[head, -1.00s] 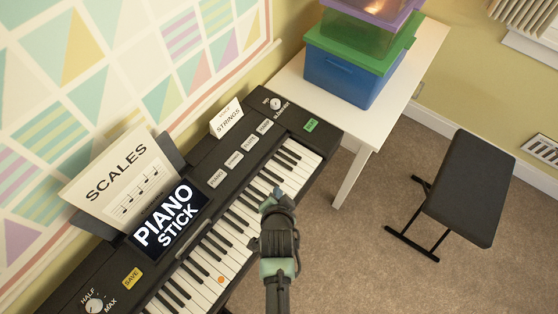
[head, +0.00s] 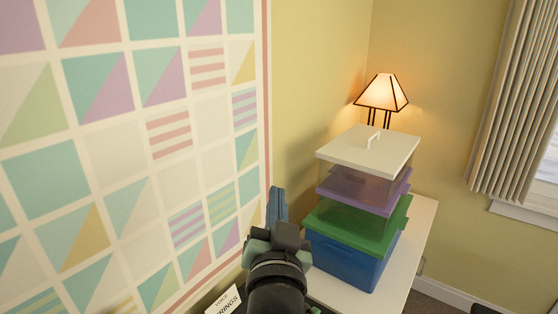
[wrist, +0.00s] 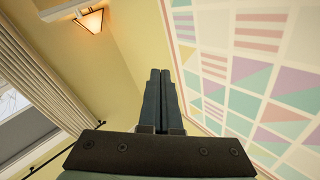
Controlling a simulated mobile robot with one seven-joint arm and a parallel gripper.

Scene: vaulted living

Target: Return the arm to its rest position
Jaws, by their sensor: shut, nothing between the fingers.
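My gripper (head: 277,205) is raised in front of the wall, its fingers pointing up in the head view. In the wrist view the two dark fingers of my gripper (wrist: 160,95) lie side by side, pressed together with nothing between them. In the head view it appears left of the stacked boxes and in front of the right edge of the patterned wall panel (head: 120,150). My arm runs down out of the bottom of the head view.
A blue bin (head: 345,262) with a green lid, a purple-lidded box (head: 365,190) and a white-lidded box (head: 368,150) stand stacked on a white table (head: 418,225). A lit lamp (head: 382,93) is behind. The "STRINGS" card (head: 226,301) shows at the bottom. Curtains (head: 515,100) hang right.

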